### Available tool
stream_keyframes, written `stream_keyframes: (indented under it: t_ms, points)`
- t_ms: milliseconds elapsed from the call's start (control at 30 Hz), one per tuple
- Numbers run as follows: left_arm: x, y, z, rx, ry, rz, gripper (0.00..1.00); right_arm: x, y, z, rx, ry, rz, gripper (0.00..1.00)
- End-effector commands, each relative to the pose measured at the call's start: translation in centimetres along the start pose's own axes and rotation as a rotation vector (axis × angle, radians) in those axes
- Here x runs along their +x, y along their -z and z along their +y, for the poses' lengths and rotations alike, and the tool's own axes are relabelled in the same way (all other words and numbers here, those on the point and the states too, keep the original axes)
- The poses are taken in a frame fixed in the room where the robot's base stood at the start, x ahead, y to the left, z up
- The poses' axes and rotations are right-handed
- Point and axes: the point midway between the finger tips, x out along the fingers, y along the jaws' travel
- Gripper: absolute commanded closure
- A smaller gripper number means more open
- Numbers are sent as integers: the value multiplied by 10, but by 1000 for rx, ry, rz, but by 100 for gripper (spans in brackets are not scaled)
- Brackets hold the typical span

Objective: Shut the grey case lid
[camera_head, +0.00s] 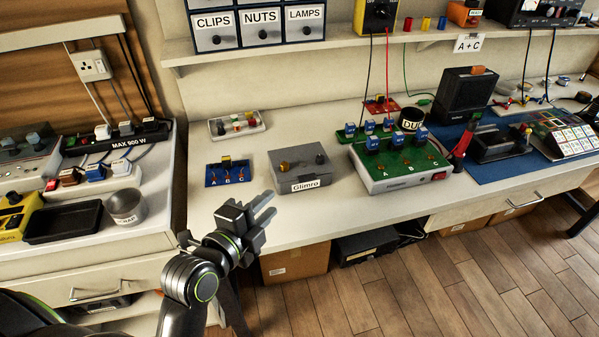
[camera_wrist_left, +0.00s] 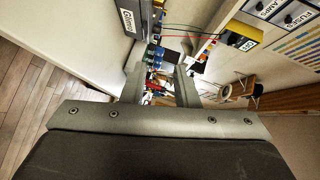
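The grey case (camera_head: 304,184), labelled Glimro, sits on the white bench with its label facing the front. Its top looks flat and level, with small brass-coloured parts on it; I see no lid standing up. Part of the case also shows at the top of the left wrist view (camera_wrist_left: 130,36). My left gripper (camera_head: 270,207) is in front and left of the case, near the bench's front edge, apart from it. Its two fingers stand apart with nothing between them, as the left wrist view (camera_wrist_left: 160,84) also shows. My right gripper is not in view.
A blue board (camera_head: 226,173) lies left of the case, and a green-topped unit (camera_head: 400,165) stands close on its right. A white tray (camera_head: 237,124) lies behind. A shelf (camera_head: 340,52) runs above. The bench front before the case is clear.

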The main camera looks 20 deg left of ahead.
Motion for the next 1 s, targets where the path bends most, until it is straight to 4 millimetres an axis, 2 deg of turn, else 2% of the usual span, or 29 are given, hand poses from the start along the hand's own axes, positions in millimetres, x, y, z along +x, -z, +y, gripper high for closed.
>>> stream_keyframes:
  t_ms: [167, 700, 1000]
  points:
    - [23, 1, -2, 0, 1, 1, 73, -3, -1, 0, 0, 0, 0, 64]
    - [125, 0, -1, 2, -1, -1, 73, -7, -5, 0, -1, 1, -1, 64]
    - [163, 0, 0, 1, -1, -2, 73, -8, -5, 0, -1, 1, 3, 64]
